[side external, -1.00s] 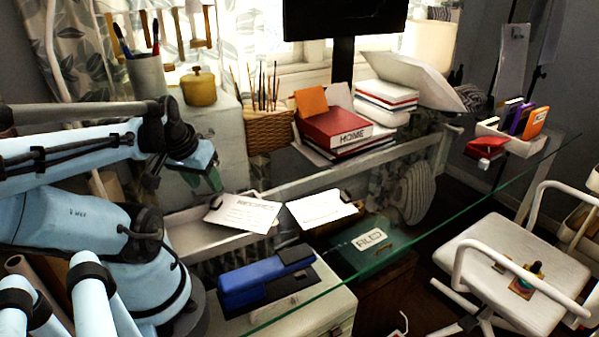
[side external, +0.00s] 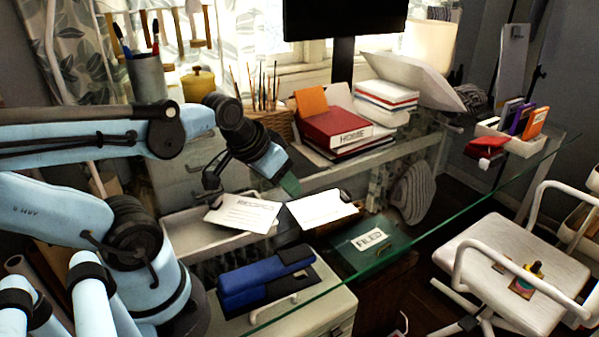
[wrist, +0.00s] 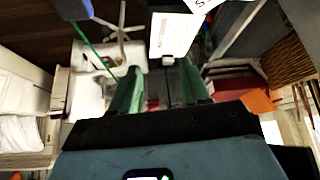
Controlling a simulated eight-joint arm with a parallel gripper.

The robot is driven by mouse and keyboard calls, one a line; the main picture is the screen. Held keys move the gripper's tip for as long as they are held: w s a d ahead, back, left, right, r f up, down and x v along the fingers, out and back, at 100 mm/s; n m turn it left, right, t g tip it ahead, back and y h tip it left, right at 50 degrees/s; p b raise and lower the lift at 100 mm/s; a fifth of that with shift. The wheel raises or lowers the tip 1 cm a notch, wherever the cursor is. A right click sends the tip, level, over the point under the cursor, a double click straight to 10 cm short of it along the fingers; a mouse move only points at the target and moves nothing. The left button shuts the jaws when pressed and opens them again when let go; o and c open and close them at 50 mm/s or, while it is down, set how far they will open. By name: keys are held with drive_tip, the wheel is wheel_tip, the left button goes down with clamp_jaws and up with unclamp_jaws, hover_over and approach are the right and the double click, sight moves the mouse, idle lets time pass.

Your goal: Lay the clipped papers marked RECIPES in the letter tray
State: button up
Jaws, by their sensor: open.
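The clipped papers headed RECIPES (side external: 242,214) lie on the glass desk in the side view, left of a second clipped sheet (side external: 318,208) whose heading I cannot read there. One printed sheet (wrist: 172,34) lies just beyond the fingertips. A low white tray (side external: 185,232), perhaps the letter tray, sits at the left, partly behind the RECIPES papers.
A blue stapler (side external: 265,277) lies in front of the papers. A green box labelled FILED (side external: 372,243) is to the right. A wicker basket (side external: 275,122) with sticks and a red HOME book (side external: 337,127) stand behind. A white chair (side external: 500,257) is at right.

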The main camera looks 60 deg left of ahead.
drive_tip(key=w+d+m+t+h, duration=0.1)
drive_tip(key=w+d+m, duration=0.1)
drive_tip(key=d, duration=0.4)
drive_tip(key=shift+r, duration=0.3)
drive_tip(key=shift+o, duration=0.3)
drive_tip(key=shift+s, duration=0.1)
drive_tip(key=n+g, duration=0.7)
drive_tip(key=n, duration=0.1)
approach(213, 207)
drive_tip(key=shift+a+f, duration=0.1)
drive_tip(key=shift+f, duration=3.4)
drive_tip(key=shift+c, duration=0.2)
clamp_jaws()
